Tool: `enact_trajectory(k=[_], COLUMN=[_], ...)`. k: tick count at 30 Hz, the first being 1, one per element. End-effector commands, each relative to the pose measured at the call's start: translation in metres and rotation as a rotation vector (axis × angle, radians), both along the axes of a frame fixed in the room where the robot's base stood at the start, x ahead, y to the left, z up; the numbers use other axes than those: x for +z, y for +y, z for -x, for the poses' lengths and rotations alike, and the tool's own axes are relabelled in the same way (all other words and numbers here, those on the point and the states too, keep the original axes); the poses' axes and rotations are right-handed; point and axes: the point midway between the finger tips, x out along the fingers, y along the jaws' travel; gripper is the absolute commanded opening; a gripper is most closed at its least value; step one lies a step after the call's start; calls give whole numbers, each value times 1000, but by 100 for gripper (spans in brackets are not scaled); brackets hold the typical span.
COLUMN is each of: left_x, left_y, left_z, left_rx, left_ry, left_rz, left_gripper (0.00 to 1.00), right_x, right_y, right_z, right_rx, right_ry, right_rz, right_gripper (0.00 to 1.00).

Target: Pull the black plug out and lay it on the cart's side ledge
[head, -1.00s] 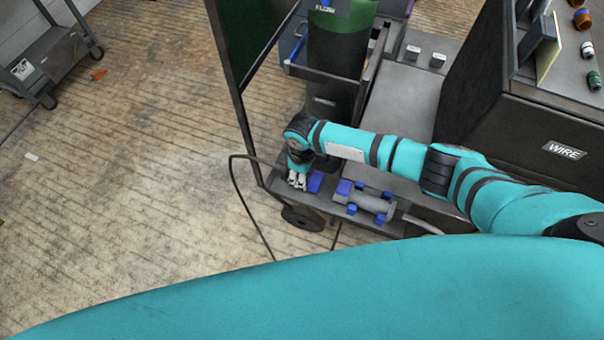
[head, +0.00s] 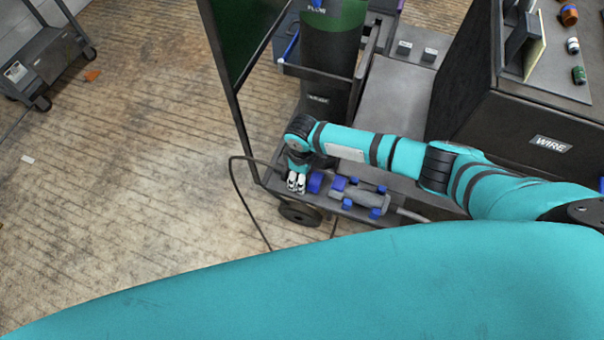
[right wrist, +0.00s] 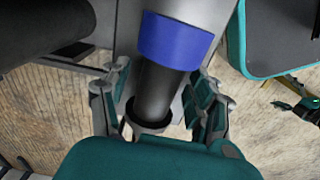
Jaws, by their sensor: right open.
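The black plug (right wrist: 155,92) is a dark cylinder sticking out of a blue collar (right wrist: 175,38) in the right wrist view. My right gripper (right wrist: 160,105) is open, with one finger on each side of the plug and gaps between. In the head view my right gripper (head: 297,183) points down at the cart's low front corner, just left of the blue collar (head: 315,182); the plug is hidden there by the gripper. A grey cylinder (head: 372,198) with blue clamps lies to the right. I cannot make out which surface is the side ledge. My left gripper is not visible.
A dark gas cylinder (head: 325,92) stands on the cart behind my right wrist. A dark frame post (head: 236,125) rises to the left. A thin black cable (head: 240,198) loops beside a wheel (head: 300,213). A box labelled WIRE (head: 551,144) is at right. Open floor lies left.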

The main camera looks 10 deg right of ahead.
Motion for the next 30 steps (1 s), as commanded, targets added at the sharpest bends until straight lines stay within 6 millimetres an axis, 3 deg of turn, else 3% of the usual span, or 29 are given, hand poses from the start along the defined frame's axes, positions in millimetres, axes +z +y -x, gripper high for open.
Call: enact_trajectory(k=[5, 8, 21, 30], left_x=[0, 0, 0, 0], left_y=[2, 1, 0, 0], left_z=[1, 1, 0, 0], left_rx=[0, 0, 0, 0], left_ry=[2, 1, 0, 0], left_rz=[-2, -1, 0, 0], left_gripper=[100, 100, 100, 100], right_x=[6, 20, 105, 120], right_y=[0, 0, 0, -1], right_z=[0, -1, -1, 0], right_rx=[0, 2, 0, -1], right_ry=[-1, -2, -2, 1], right_rz=[-1, -2, -1, 1], right_gripper=[62, 62, 62, 62])
